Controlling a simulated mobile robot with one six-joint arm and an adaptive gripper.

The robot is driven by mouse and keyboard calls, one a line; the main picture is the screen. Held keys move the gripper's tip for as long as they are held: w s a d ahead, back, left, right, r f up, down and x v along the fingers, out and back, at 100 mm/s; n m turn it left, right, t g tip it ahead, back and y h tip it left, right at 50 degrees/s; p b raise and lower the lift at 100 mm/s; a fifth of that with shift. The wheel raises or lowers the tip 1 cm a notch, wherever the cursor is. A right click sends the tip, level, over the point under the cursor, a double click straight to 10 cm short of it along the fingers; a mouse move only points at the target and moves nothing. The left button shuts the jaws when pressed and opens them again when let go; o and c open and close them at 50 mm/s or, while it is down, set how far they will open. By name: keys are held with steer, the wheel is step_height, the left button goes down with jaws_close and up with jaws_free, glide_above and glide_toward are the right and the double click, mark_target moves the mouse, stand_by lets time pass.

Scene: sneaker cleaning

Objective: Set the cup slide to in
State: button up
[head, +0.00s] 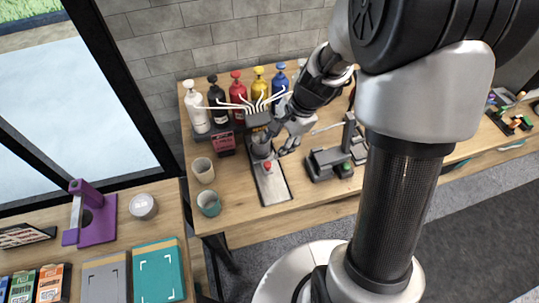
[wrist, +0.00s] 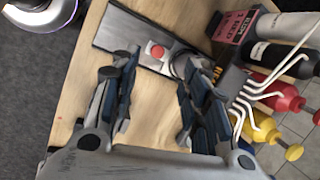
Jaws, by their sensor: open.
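The cup slide (head: 273,187) is a long grey metal track on the wooden table, with a red knob (head: 267,165) on it. A grey cup (head: 261,146) stands at its far end, below the dispenser's white tubes. In the wrist view the track (wrist: 125,32), red knob (wrist: 157,50) and cup (wrist: 180,66) lie beyond my fingertips; the right finger partly hides the cup. My gripper (head: 283,145) is open and empty, just right of the cup in the head view. The wrist view shows its fingers (wrist: 165,72) spread wide, with no visible hold on the knob.
Several coloured pump bottles (head: 238,94) stand behind the dispenser (head: 258,119). A beige cup (head: 203,170) and a teal cup (head: 209,203) stand left of the slide. A dark grey device (head: 330,163) stands to its right. The table's front is mostly clear.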

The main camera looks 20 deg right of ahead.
steer(key=s+d+r+m+p, duration=0.1)
steer(key=d+m, duration=0.1)
steer(key=m, duration=0.5)
steer(key=m+t+b, duration=0.1)
steer(key=m+b, duration=0.4)
steer(key=b, duration=0.3)
glide_toward(268, 164)
steer(key=x, duration=0.8)
steer(key=shift+f, duration=0.3)
steer(key=shift+c, duration=0.4)
jaws_close()
